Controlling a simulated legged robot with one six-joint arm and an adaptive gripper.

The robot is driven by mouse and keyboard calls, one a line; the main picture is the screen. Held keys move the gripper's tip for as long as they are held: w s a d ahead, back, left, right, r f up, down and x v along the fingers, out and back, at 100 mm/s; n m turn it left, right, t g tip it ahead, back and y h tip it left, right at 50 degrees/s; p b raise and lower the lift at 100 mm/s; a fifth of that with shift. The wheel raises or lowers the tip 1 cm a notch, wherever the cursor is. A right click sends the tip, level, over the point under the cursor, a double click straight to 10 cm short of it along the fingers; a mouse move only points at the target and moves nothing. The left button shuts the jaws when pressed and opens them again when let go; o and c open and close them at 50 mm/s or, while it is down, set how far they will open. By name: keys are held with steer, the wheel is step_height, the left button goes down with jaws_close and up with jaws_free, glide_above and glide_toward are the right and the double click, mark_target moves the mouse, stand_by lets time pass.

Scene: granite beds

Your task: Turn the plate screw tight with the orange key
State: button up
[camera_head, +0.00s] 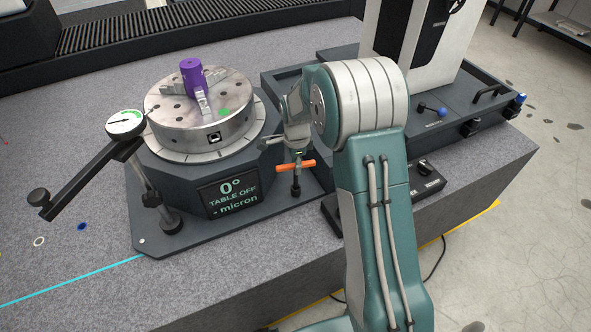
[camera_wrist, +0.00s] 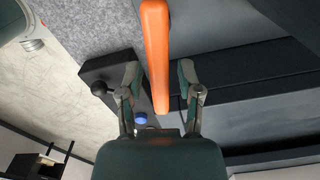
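The orange key (camera_head: 283,166) has an orange crossbar on a dark stem. It is upright at the right side of the turntable's dark base, and its lower end is near the base plate. My gripper (camera_head: 298,146) is just above the crossbar and partly hides the area behind it. In the wrist view, the orange bar of the key (camera_wrist: 156,55) runs lengthwise between the fingers of my gripper (camera_wrist: 159,75), with visible gaps on both sides. The fingers are open. A square dark socket (camera_head: 214,137) shows on the side of the round metal plate (camera_head: 180,130). I cannot tell which screw is the plate screw.
A purple cylinder (camera_head: 193,79) stands on the round plate. A dial gauge (camera_head: 124,122) on a black arm is at its left. The base display (camera_head: 233,196) reads 0°, TABLE OFF. A dark control box (camera_head: 429,186) is right of my arm. Granite at the front left is mostly free.

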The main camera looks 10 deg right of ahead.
steer(key=shift+r, duration=0.15)
steer(key=shift+r, duration=2.95)
